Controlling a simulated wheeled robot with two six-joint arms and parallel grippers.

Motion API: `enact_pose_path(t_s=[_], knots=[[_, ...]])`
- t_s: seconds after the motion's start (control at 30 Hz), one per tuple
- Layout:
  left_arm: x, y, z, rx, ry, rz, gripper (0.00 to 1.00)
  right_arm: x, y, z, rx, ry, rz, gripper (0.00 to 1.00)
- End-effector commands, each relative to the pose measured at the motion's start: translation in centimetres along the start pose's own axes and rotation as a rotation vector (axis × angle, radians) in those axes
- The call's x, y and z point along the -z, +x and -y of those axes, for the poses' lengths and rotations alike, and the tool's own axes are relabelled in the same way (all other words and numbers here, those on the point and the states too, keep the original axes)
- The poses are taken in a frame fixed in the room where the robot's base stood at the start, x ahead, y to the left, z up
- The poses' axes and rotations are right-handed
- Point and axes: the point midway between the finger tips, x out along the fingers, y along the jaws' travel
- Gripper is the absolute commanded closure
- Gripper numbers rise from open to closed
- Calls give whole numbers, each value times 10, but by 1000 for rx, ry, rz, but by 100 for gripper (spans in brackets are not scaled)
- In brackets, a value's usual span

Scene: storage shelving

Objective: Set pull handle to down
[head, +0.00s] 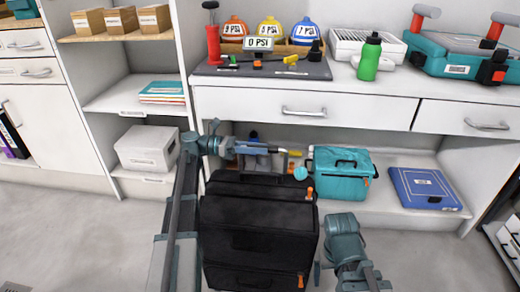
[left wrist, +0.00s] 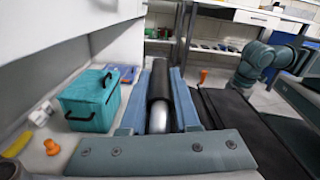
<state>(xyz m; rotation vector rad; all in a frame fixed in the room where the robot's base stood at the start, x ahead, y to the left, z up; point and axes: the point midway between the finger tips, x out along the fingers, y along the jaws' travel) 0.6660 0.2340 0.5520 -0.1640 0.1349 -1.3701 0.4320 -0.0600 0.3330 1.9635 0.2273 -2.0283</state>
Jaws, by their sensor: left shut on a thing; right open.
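A black wheeled case (head: 258,238) stands upright on the floor in front of the shelving; its black top also shows at the right of the left wrist view (left wrist: 245,125). My left gripper (head: 238,147) is above the back left of the case in the head view. In the left wrist view its fingers (left wrist: 158,115) are shut on the pull handle (left wrist: 159,85), a black and silver bar running away between them. How far the handle is pulled out is hard to tell. My right gripper (head: 340,272) is open and empty, low beside the right of the case, partly hidden by its own arm.
A teal bag (head: 342,175) and a blue flat case (head: 425,188) lie on the low shelf behind. A white box (head: 147,148) sits on the left shelf. The counter and drawers (head: 305,108) overhang behind my left gripper.

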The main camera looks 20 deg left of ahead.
Motion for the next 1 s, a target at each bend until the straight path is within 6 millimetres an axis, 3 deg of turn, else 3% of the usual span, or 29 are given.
enact_pose_path(t_s=[0.43, 0.47, 0.6, 1.0], knots=[[3, -1, -1, -2, -1, 0, 100, 0, 3, 0, 0, 0, 0, 0], [2, -1, -1, -2, -1, 0, 67, 0, 3, 0, 0, 0, 0, 0], [2, 0, -1, -1, -1, 0, 41, 0, 3, 0, 0, 0, 0, 0], [2, -8, -2, -2, 0, 0, 40, 0, 3, 0, 0, 0, 0, 0]])
